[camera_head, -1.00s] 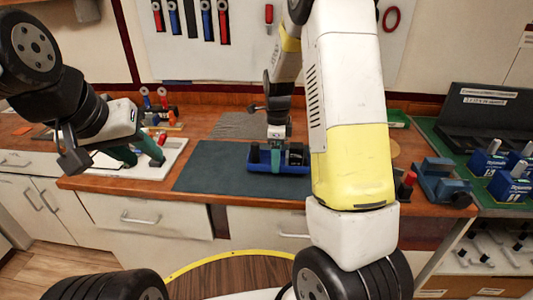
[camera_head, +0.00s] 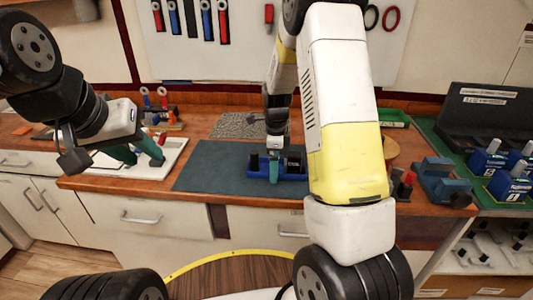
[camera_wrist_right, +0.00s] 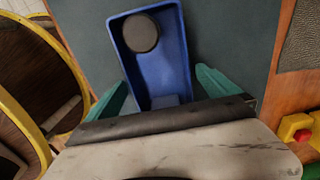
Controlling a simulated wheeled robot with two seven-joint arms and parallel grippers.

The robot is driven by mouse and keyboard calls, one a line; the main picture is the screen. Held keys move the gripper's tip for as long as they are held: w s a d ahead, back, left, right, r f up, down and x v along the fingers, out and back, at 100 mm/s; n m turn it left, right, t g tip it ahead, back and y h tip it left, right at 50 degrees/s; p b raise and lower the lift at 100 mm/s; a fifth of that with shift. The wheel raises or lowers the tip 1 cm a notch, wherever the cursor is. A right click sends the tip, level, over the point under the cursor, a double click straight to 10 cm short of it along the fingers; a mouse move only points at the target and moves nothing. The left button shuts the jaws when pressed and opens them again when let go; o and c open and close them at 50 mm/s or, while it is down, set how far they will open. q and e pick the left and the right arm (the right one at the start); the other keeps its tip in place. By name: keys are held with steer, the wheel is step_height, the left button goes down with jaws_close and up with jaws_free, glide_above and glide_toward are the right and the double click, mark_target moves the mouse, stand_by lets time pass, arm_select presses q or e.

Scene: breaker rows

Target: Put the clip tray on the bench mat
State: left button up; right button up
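The clip tray, a blue tray (camera_head: 292,174) with dark upright parts, sits on the right part of the dark bench mat (camera_head: 213,168). My right gripper (camera_head: 274,178) points down over it, and one green finger shows in front of its near wall. In the right wrist view the blue tray (camera_wrist_right: 178,60) with a round black top lies between the green fingers of my right gripper (camera_wrist_right: 160,80), which stand apart, one on each side. A small gap seems to show beside the walls. My left gripper (camera_head: 142,152) hangs at the left over a white tray; its green fingers are spread.
The white tray (camera_head: 178,158) stands left of the mat. A grey textured pad (camera_head: 238,124) lies behind it. A blue vise-like block (camera_head: 440,182) and blue boxes (camera_head: 490,160) stand at the right. The left part of the mat is clear.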

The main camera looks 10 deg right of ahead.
steer(key=shift+r, duration=0.1)
steer(key=s+r+n+t+y, duration=0.1)
steer(key=s+r+n, duration=0.2)
steer(key=r, duration=0.7)
steer(key=s+r+n+t, duration=0.1)
steer(key=s+r+n, duration=0.2)
steer(key=r, duration=0.6)
steer(key=s+a+r+n+t, duration=0.1)
steer(key=s+r+n+t, duration=0.1)
steer(key=s+n, duration=0.6)
steer(key=s+a+r+n+t+y, duration=0.1)
steer(key=s+r+n+t, duration=0.1)
steer(key=s+r+n, duration=0.2)
steer(key=s+n, duration=0.3)
steer(key=s, duration=0.3)
steer(key=shift+s+r+n, duration=0.15)
steer(key=shift+n, duration=0.25)
